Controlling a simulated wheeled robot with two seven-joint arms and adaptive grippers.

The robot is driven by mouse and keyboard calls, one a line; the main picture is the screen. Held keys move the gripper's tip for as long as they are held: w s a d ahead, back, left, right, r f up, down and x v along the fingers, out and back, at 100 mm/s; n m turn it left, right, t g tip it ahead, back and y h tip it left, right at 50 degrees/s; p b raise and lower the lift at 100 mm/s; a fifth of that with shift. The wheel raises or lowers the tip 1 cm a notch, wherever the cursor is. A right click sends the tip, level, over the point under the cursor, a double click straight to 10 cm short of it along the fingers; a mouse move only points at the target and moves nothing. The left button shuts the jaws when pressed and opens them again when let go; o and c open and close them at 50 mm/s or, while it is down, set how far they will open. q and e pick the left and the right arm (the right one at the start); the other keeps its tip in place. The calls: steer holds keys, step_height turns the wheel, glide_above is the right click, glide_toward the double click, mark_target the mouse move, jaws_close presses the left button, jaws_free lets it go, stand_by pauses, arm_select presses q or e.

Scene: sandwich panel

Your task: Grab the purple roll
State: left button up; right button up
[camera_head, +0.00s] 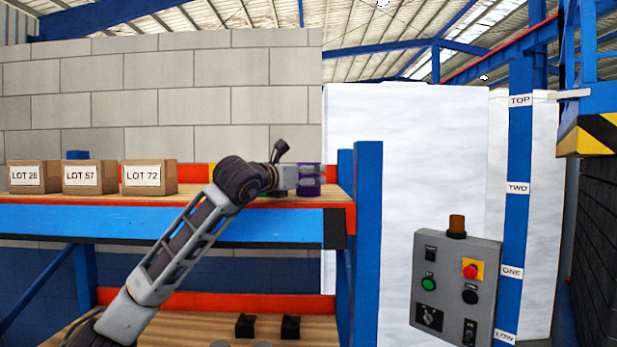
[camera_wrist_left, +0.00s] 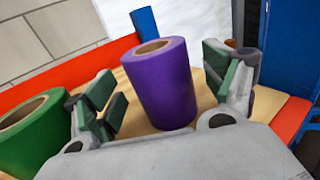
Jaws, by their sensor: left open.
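The purple roll (camera_wrist_left: 162,85) stands upright on the wooden shelf, with its cardboard core showing at the top in the left wrist view. In the head view the purple roll (camera_head: 309,185) shows at the right end of the upper shelf, partly hidden by my gripper. My left gripper (camera_wrist_left: 170,92) is open, with a green-padded finger on each side of the roll. The left finger looks apart from the roll; a small gap shows on the right side too. In the head view my left gripper (camera_head: 312,177) points right at the roll. My right gripper is not in view.
A green roll (camera_wrist_left: 35,130) stands left of my left gripper. Boxes labelled LOT 26 (camera_head: 33,177), LOT 57 (camera_head: 89,177) and LOT 72 (camera_head: 148,177) sit on the upper shelf (camera_head: 80,200). A blue rack post (camera_head: 367,240) and a control panel (camera_head: 455,290) are to the right.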

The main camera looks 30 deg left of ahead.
arm_select(q)
steer(key=shift+w+p, duration=0.4)
steer(key=shift+w, duration=0.8)
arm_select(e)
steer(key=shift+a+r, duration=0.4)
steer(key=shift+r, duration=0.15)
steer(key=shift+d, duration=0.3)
arm_select(q)
steer(key=c, duration=1.2)
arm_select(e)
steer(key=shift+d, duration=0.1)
arm_select(q)
steer(key=shift+r, duration=0.15)
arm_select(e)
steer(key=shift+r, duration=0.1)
arm_select(q)
steer(key=shift+r+p, duration=0.55)
steer(key=shift+r, duration=0.05)
step_height(320, 180, up, 8)
steer(key=p, duration=0.3)
steer(key=shift+r, duration=0.2)
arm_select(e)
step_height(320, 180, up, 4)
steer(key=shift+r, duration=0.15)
